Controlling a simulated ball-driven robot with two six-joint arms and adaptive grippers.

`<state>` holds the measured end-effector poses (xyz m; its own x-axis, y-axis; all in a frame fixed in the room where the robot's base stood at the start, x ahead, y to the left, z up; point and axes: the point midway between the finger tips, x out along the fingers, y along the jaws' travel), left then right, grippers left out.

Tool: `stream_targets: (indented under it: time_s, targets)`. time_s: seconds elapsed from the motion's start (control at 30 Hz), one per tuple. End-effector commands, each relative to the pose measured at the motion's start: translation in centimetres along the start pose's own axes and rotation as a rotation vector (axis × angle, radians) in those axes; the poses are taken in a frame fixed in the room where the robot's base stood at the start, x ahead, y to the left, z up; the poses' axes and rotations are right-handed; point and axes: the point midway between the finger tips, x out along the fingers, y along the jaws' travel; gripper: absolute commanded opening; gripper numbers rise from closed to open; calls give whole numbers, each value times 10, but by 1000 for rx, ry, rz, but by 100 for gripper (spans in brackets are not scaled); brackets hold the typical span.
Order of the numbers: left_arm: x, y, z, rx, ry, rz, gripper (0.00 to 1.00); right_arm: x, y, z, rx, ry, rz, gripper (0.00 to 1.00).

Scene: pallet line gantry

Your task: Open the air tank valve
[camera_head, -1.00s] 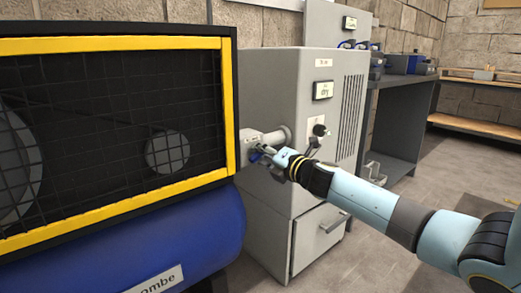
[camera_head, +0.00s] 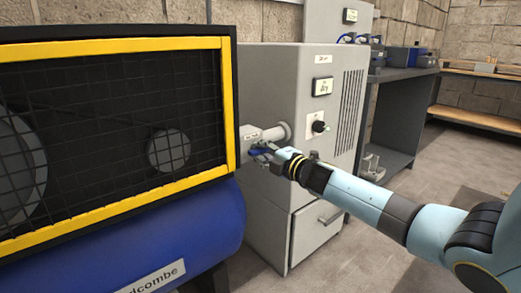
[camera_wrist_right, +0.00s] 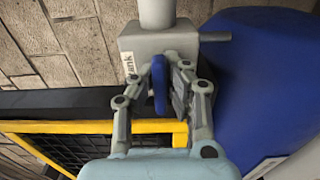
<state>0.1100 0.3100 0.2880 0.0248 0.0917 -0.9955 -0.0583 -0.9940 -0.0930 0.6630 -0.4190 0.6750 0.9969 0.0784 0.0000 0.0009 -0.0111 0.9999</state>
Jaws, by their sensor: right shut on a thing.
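The blue air tank (camera_head: 205,232) lies at the lower left in the head view, and its blue end shows at the right in the wrist view (camera_wrist_right: 265,75). The valve is a grey block (camera_wrist_right: 150,48) with a label ending in "ank" and a blue lever handle (camera_wrist_right: 159,84). In the head view the valve body (camera_head: 249,137) sits beside the tank, on a pipe. My right gripper (camera_head: 266,154) is at the valve. In the wrist view its fingers (camera_wrist_right: 162,84) are closed around the blue handle. My left gripper is not in view.
A yellow-framed mesh guard (camera_head: 228,110) stands above the tank, close to my right gripper. A grey cabinet (camera_head: 272,85) with a knob (camera_head: 319,126) and a drawer (camera_head: 318,228) stands behind the valve. A workbench (camera_head: 405,75) is farther back. The floor at the right is open.

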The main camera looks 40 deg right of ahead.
Motion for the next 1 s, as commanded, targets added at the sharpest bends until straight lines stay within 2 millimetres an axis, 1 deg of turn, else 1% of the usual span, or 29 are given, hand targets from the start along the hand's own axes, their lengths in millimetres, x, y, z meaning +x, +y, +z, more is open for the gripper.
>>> stream_targets:
  time_s: [0.33, 0.37, 0.53, 0.83, 0.93, 1.0]
  targets:
    - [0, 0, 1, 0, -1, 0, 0, 0, -2, 1, 7, -2, -3, 0]
    - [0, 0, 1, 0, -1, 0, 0, 0, -2, 1, 7, -2, -3, 12]
    - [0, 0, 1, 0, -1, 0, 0, 0, -1, 0, 5, -1, -2, 35]
    - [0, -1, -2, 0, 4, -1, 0, -2, -1, 0, 3, -1, -1, 36]
    - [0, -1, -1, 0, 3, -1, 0, -10, -1, 1, 3, 0, -1, 36]
    - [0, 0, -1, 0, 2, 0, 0, -21, -1, 1, 2, 1, -2, 36]
